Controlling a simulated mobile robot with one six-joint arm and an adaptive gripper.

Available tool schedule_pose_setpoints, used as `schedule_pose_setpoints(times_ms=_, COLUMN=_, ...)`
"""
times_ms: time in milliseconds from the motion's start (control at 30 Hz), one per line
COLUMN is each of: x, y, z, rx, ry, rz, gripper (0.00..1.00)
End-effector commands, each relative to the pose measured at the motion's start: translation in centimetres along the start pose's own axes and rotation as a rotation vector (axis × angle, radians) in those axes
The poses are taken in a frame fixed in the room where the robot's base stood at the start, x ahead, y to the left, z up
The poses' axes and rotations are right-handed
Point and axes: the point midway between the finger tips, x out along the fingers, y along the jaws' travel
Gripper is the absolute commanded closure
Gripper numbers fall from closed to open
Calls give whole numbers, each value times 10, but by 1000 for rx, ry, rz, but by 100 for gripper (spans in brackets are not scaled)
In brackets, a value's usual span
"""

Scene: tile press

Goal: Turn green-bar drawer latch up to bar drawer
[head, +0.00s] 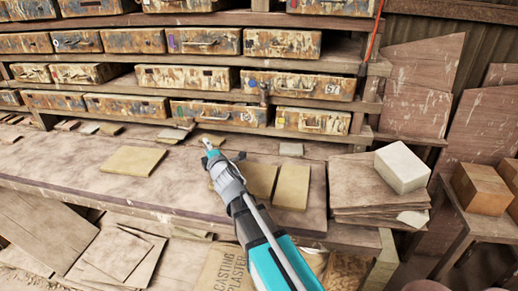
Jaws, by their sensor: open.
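Rows of worn, paint-stained drawers fill the wooden rack at the back. A drawer in the lowest row (312,121), right of centre, has a small coloured mark at its left end that looks green, though it is too small to be sure. A small dark latch-like piece (263,93) stands upright just above and left of that drawer. I cannot tell its exact turn. My gripper (222,151) is open and seems empty, over the bench in front of the rack, below and left of that piece and apart from it.
The bench (70,168) holds flat yellowish tiles (133,160) left of my gripper and more beneath my arm. A stack of boards (370,190) with a white block (402,167) is at right. Brown blocks (481,188) sit on a side stand.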

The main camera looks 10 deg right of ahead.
Motion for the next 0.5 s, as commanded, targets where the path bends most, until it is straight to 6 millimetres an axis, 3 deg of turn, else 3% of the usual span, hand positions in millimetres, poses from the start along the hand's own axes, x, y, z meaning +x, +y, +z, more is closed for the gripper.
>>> schedule_pose_setpoints(times_ms=500, x=-25, y=7, z=69, rx=263, ry=-242, rz=-190, gripper=52)
